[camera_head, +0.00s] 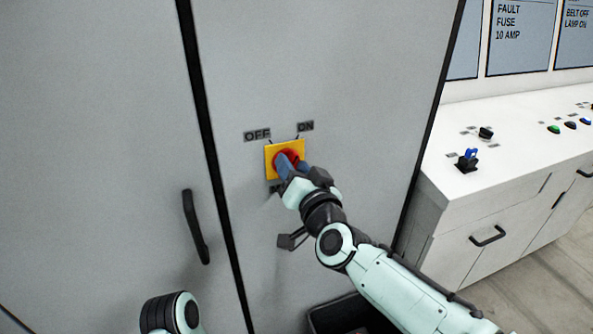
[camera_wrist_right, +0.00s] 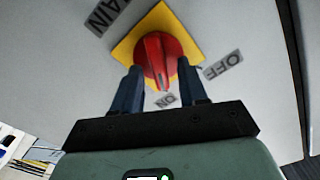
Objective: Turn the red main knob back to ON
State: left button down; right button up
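The red main knob (camera_head: 286,160) sits on a yellow square plate (camera_head: 270,153) on the grey cabinet door. In the right wrist view the knob (camera_wrist_right: 158,60) has a raised ridge. One end of the ridge points roughly toward the ON label (camera_wrist_right: 170,101), with the OFF label (camera_wrist_right: 223,65) off to the right. My right gripper (camera_head: 293,165) is at the knob. In the wrist view its two blue fingers (camera_wrist_right: 158,82) stand apart on either side of the ridge, with gaps visible. In the head view the fingers partly hide the knob. My left gripper is out of view.
A black door handle (camera_head: 195,227) is left of the knob. A white console (camera_head: 480,182) with a blue switch (camera_head: 468,157) and several buttons stands at the right. A dark bin (camera_head: 345,315) is on the floor below my right arm.

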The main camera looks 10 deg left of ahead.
jog(key=b+v, duration=0.1)
jog(key=v, duration=1.2)
jog(key=shift+s+d, duration=0.1)
jog(key=shift+d, duration=0.05)
